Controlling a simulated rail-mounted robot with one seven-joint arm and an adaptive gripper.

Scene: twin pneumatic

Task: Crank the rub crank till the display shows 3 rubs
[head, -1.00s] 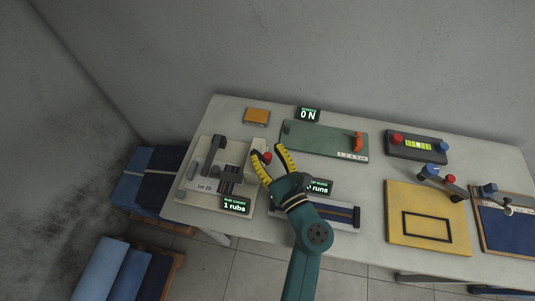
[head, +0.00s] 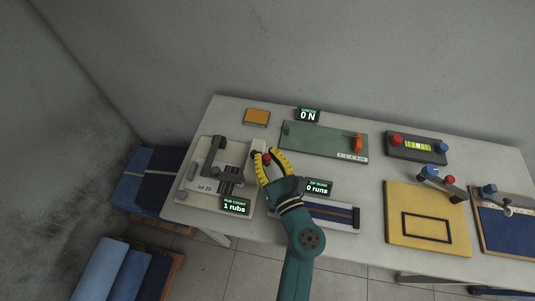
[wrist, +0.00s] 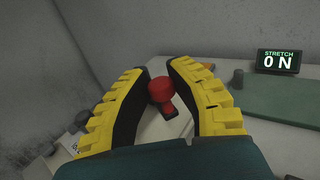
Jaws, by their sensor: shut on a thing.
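The rub crank's red knob (wrist: 162,90) sits between the yellow-padded fingers of my gripper (wrist: 157,84) in the wrist view. In the head view the gripper (head: 267,158) is at the right side of the rub tester (head: 187,192), with the red knob (head: 266,157) between its fingertips. The gripper is shut on the knob. The rub count display (head: 235,206) reads 1 rubs. The crank's lower part is partly hidden by the fingers.
A stretch display (head: 308,115) reads 0 N behind a green board (head: 320,141) with an orange-red lever. A zip display (head: 318,188) reads 0 runs just right of my arm. An orange block (head: 257,117) lies at the back left.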

